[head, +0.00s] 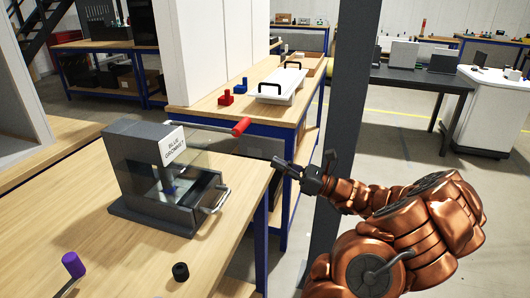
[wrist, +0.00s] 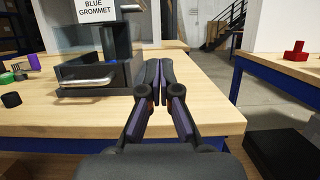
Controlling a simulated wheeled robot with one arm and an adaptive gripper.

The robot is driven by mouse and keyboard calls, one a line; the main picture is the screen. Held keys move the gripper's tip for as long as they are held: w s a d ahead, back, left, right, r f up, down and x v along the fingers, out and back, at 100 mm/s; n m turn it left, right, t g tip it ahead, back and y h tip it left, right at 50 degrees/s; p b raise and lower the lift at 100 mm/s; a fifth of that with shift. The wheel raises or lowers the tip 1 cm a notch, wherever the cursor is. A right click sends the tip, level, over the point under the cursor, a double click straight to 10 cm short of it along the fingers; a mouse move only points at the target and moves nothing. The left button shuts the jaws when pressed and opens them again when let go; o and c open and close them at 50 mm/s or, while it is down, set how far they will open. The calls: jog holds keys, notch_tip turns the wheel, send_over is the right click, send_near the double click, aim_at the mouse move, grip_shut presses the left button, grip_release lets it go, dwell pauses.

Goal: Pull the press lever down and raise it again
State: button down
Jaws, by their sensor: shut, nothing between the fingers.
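The press (head: 150,215) is a dark grey station with clear guard panels and a "BLUE GROMMET" label, standing on the wooden table. It also shows at the left of the wrist view (wrist: 70,75). A drawer with a metal handle (head: 215,200) is at the press's front. My gripper (head: 276,162) is shut and empty, right of the press and below the red handle, apart from it.
A dark post (head: 342,110) stands behind my gripper. A black grommet (head: 180,271) and a purple-topped piece (head: 73,265) are on the near table. Behind, another table holds red (head: 226,97) and blue blocks and a white tray (head: 278,86). The table is clear around the press's right side.

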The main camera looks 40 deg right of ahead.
jog(key=w+a+r+p, duration=0.2)
jog(key=w+a+r, duration=0.2)
jog(key=w+r, duration=0.3)
jog(key=shift+w+a, duration=0.2)
jog(key=shift+a, duration=0.1)
dwell(0.4)
